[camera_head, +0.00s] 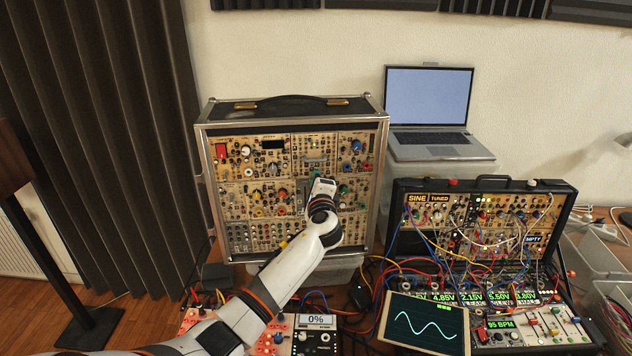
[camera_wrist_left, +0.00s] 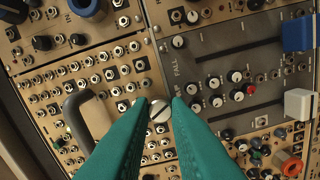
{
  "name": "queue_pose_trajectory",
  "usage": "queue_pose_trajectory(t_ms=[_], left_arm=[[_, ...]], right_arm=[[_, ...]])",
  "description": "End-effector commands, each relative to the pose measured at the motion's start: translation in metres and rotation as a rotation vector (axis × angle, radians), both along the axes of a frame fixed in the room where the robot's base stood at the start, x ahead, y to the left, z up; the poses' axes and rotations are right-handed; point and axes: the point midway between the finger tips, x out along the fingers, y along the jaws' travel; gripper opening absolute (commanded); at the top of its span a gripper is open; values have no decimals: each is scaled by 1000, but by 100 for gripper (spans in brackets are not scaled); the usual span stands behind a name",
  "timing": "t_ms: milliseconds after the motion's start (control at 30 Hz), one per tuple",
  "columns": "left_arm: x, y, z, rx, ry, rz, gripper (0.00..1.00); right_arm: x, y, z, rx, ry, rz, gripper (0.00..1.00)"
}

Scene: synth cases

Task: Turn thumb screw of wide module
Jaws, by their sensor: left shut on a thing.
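The thumb screw (camera_wrist_left: 160,110) is a round, pale metal head with a slot. In the left wrist view it sits between the teal fingertips of my left gripper (camera_wrist_left: 161,104), which is shut on it. The screw lies by the border between a tan panel of jacks (camera_wrist_left: 103,68) and a grey panel with sliders (camera_wrist_left: 215,68). I cannot tell which of these is the wide module. In the head view my left gripper (camera_head: 317,186) is at the front of the upright synth case (camera_head: 203,160); my own wrist hides the screw there. My right gripper is not in view.
A grey handle (camera_wrist_left: 88,114) stands out left of the fingers, and slider caps stand at the right. A second open case (camera_head: 398,240) with many patch cables is on the right. A laptop (camera_head: 428,105) is behind it, and a sine-wave screen (camera_head: 425,324) is in front.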

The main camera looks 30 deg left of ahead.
Motion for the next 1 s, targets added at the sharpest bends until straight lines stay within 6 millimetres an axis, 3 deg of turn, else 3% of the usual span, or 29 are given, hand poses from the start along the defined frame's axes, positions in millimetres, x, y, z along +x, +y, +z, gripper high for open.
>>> queue_pose_trajectory(t_ms=[167, 200, 333, 733, 1000], left_arm=[[0, 0, 0, 1, -1, 1, 0], [0, 0, 0, 1, -1, 1, 19], [0, 0, 0, 1, -1, 1, 39], [-6, -5, -2, -2, -1, 0, 39], [-39, -33, -4, -2, -2, -3, 39]], right_arm=[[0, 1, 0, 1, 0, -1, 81], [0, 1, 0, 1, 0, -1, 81], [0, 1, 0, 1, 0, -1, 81], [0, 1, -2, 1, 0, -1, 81], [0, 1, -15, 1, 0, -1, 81]])
